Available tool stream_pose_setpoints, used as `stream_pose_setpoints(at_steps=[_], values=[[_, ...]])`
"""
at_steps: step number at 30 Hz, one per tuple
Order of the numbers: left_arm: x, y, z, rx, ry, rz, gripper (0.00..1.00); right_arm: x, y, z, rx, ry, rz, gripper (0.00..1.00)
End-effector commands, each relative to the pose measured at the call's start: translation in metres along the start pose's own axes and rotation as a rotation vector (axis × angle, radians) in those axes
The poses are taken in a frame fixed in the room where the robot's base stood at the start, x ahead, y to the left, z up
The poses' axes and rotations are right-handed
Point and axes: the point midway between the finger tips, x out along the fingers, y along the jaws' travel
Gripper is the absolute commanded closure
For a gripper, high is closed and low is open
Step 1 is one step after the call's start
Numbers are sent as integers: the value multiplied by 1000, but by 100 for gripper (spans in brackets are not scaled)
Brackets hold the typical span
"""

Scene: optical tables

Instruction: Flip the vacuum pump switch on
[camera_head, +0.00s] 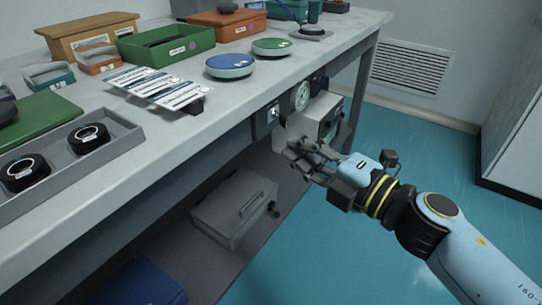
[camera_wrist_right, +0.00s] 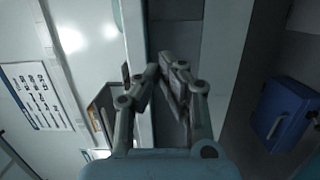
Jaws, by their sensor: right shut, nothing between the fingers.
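A small switch (camera_head: 272,111) sits on a dark panel below the front edge of the table, next to a round dial gauge (camera_head: 300,95). A pale grey boxed unit (camera_head: 322,113) is behind and beside the gauge, possibly the pump; I cannot tell. My right gripper (camera_head: 294,148) is shut and empty, just below and to the right of the switch panel, apart from the switch. In the right wrist view its fingers (camera_wrist_right: 165,72) come together in front of a dark surface. The switch cannot be made out clearly there. My left gripper is out of view.
The tabletop (camera_head: 215,110) holds bins, label cards, a blue disc (camera_head: 230,65) and a green disc (camera_head: 271,46). A grey case (camera_head: 235,207) and a blue case (camera_head: 130,283) sit on the lower shelf. The blue floor (camera_head: 400,155) at right is open.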

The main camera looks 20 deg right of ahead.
Motion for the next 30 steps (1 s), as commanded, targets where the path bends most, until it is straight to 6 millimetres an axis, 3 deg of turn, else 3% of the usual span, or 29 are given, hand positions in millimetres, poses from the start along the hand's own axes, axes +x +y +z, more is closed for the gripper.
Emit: stream_pose_setpoints(at_steps=[1,4,19,23,30], values=[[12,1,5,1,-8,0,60,-1,-15,0,3,0,-6,100],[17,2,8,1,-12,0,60,-1,-22,0,5,-1,-9,100],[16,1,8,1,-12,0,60,4,-22,0,6,-2,-8,100],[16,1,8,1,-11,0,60,19,-21,1,6,-3,-6,100],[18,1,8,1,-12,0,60,69,-22,1,7,-2,-6,100]])
